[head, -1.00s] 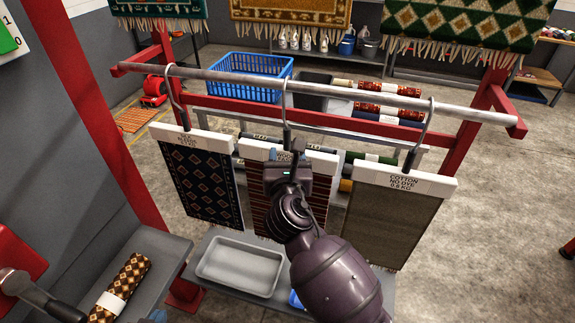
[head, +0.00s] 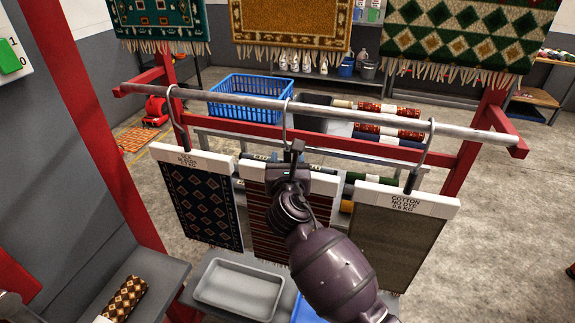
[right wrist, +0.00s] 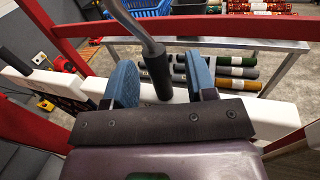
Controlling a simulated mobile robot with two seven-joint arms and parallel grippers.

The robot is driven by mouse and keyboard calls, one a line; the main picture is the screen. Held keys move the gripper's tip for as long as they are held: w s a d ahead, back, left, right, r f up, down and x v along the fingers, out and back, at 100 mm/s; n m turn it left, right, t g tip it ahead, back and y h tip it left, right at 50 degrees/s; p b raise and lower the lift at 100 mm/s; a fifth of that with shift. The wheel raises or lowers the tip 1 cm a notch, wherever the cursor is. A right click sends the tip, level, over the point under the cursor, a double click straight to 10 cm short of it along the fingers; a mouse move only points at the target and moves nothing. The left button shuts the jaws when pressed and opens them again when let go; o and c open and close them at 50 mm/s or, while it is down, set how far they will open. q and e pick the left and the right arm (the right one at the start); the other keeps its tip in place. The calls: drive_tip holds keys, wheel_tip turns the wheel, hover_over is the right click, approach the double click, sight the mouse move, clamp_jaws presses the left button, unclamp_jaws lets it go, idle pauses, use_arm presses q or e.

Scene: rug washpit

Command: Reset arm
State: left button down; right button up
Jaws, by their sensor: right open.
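My right gripper (head: 296,160) reaches up to the middle hanger, in front of the striped red rug sample (head: 266,225). In the right wrist view its blue finger pads (right wrist: 160,84) stand apart, with the dark hanger grip (right wrist: 157,75) between them; I cannot tell whether they touch it. The middle hanger hangs by its hook from the metal rail (head: 350,113). A dark patterned sample (head: 203,200) hangs to the left and a plain brown cotton sample (head: 395,245) to the right. My left gripper is not clearly visible; a dark part shows at the lower left edge.
A red frame (head: 478,125) carries the rail. A grey tray (head: 238,288) sits on a shelf below the samples. A rolled rug (head: 124,298) lies on the left bench. A blue basket (head: 250,97) and rolled rugs (head: 390,121) stand behind.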

drive_tip(key=shift+w, duration=0.35)
clamp_jaws()
idle(0.3)
idle(0.5)
drive_tip(key=shift+r, duration=0.1)
idle(0.6)
drive_tip(key=shift+r, duration=0.1)
